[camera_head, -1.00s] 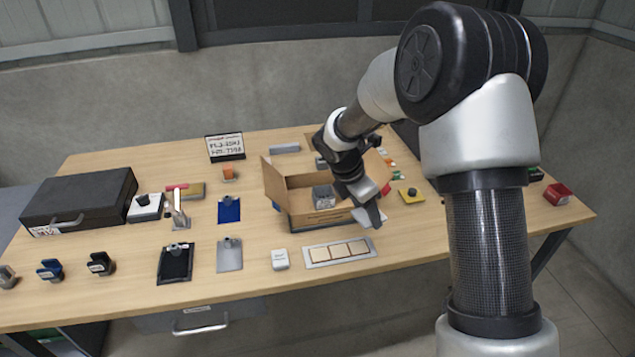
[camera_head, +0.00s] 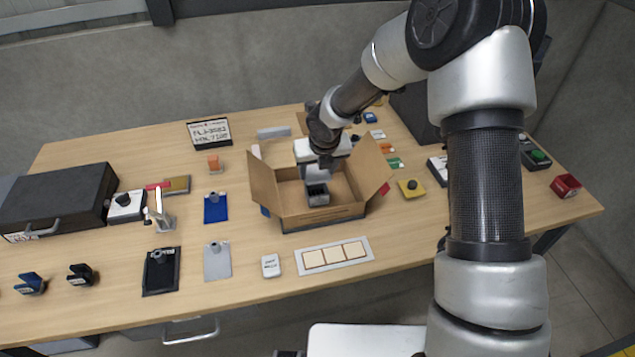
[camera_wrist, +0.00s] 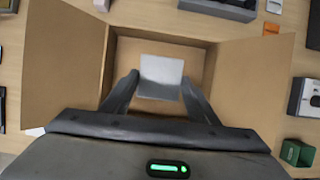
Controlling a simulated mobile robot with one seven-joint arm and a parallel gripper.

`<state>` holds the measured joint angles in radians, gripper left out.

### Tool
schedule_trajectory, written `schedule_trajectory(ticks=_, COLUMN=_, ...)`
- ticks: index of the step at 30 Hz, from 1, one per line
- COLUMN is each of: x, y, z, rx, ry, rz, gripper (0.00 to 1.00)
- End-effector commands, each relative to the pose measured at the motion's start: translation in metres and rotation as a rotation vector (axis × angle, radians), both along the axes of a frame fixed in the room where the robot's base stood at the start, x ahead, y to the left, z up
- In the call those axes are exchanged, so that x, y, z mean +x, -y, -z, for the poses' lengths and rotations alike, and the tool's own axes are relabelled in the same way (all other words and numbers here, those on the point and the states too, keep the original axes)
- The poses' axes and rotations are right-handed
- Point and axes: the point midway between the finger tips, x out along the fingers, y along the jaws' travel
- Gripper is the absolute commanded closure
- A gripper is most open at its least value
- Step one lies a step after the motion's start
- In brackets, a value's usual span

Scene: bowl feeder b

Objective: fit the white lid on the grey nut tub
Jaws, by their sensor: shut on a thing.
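The grey nut tub (camera_head: 317,196) stands inside the open cardboard box, its front and dark upper part showing in the head view. My gripper (camera_head: 319,168) is over the box, just above and behind the tub. In the wrist view its two fingers (camera_wrist: 160,82) are shut on the white lid (camera_wrist: 161,70), a pale, flat square between the fingertips. The lid looks roughly level there. The tub is not clearly seen in the wrist view; the lid and fingers cover that area. I cannot tell whether lid and tub touch.
The cardboard box (camera_head: 325,213) has its flaps spread, with walls on all sides of my fingers. A tray with light squares (camera_head: 334,256) and a small white box (camera_head: 271,266) lie in front. A yellow block with a black knob (camera_head: 411,187) stands right of it.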

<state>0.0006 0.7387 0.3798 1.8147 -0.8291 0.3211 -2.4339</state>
Motion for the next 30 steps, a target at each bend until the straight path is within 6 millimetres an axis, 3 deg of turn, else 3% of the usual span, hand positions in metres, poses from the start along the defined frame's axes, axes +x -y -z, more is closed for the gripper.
schedule_trajectory(ticks=12, x=0.0, y=0.0, z=0.047, rx=-0.002, ry=-0.001, rz=-0.001, gripper=0.68)
schedule_trajectory(ticks=22, x=0.0, y=0.0, z=0.051, rx=0.0, ry=0.001, rz=0.002, gripper=0.68)
schedule_trajectory(ticks=23, x=0.001, y=0.0, z=0.051, rx=0.0, ry=0.001, rz=0.002, gripper=0.43)
schedule_trajectory(ticks=25, x=0.0, y=0.0, z=0.05, rx=0.0, ry=0.001, rz=0.002, gripper=0.31)
schedule_trajectory(ticks=30, x=0.0, y=0.0, z=0.05, rx=0.0, ry=0.001, rz=0.002, gripper=0.27)
